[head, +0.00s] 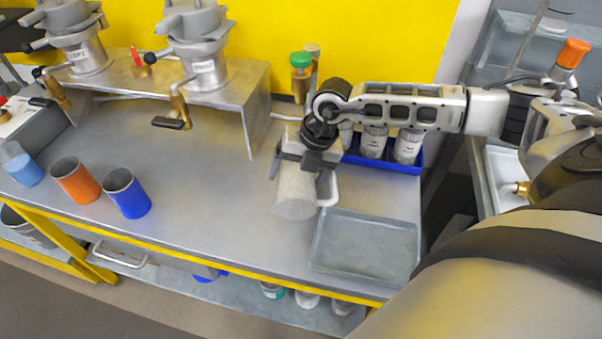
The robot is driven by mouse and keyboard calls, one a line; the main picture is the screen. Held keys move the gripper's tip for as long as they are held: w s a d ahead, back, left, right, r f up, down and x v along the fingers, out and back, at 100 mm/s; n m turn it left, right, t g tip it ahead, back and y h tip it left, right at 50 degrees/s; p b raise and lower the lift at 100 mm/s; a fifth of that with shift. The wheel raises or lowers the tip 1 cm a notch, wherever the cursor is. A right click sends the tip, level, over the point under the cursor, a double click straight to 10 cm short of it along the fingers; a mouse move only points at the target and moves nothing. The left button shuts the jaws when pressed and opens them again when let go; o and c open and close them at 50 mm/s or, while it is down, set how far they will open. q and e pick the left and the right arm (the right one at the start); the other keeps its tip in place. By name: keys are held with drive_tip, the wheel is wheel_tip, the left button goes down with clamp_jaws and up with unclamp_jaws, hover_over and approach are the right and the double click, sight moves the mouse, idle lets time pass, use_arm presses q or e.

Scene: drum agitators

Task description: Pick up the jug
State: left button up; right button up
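The jug (296,196) is a pale grey-white cylinder with a white handle (331,190) on its right side. It is on the grey bench, or very close above it, left of the shallow tray. My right gripper (303,172) is over the jug from behind, its fingers spread to either side of the jug's upper part. The gripper hides the jug's top. I cannot tell whether the fingers press on it. My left gripper is out of view.
A grey tray (364,270) lies at the bench's front right. A blue bin (383,163) with several white containers stands behind. Blue (131,203) and orange (80,186) cups stand at left. Metal drum agitators (203,72) are on a raised stand. The bench middle is clear.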

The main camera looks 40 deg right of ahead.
drive_tip(key=shift+c, duration=0.3)
drive_tip(key=c, duration=0.8)
